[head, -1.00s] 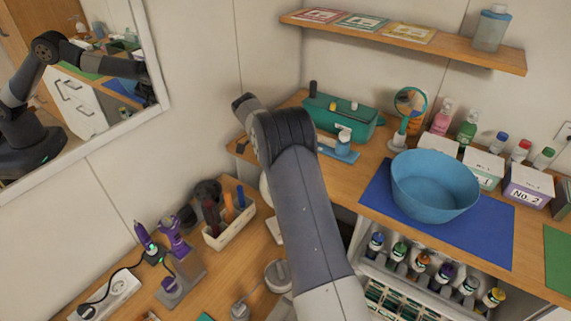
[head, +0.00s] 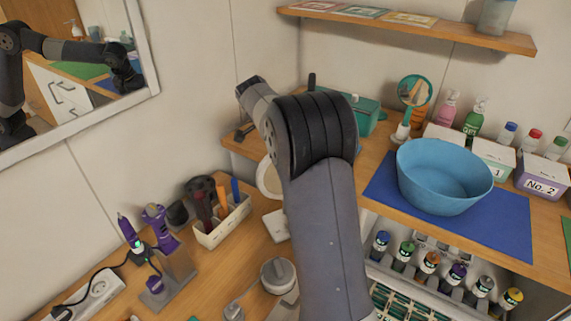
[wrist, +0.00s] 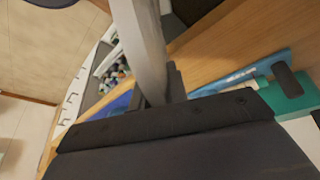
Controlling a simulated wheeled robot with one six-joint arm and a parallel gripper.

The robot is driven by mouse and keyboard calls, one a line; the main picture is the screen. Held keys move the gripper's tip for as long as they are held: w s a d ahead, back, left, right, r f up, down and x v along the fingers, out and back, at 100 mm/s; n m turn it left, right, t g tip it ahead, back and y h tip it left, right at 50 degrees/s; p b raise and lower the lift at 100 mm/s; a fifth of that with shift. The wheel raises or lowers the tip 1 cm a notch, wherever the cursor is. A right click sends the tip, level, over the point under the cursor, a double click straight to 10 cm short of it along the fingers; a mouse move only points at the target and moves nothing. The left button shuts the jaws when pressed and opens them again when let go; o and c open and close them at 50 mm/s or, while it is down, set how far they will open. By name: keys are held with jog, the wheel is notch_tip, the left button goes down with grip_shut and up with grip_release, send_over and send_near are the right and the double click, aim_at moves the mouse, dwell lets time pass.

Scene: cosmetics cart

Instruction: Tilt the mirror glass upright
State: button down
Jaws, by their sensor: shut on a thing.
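A round pale mirror (head: 267,179) stands on the wooden counter just left of my forearm in the head view, partly hidden behind the arm. In the wrist view a pale grey, thin-edged piece (wrist: 140,38), apparently the mirror seen nearly edge-on, rises from between my fingers. My gripper (wrist: 160,84) is shut on it; the fingertips are mostly hidden by it. In the head view my arm covers the gripper. The glass's exact tilt cannot be told.
A teal-rimmed hand mirror (head: 414,91) stands at the back right beside a blue bowl (head: 440,178) on a blue mat (head: 505,236). A white tool box (head: 224,228) and a purple tool stand (head: 172,272) are left. A shelf (head: 430,33) overhangs the back.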

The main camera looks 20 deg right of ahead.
jog(key=shift+s+t+b, duration=0.2)
jog(key=shift+t+b, duration=0.2)
jog(key=shift+b, duration=0.25)
jog(key=shift+r, duration=0.1)
jog(key=c, duration=1.4)
grip_release()
jog(key=v, duration=1)
jog(key=shift+s+a+r, duration=0.1)
jog(key=shift+r, duration=0.3)
jog(key=shift+f, duration=0.1)
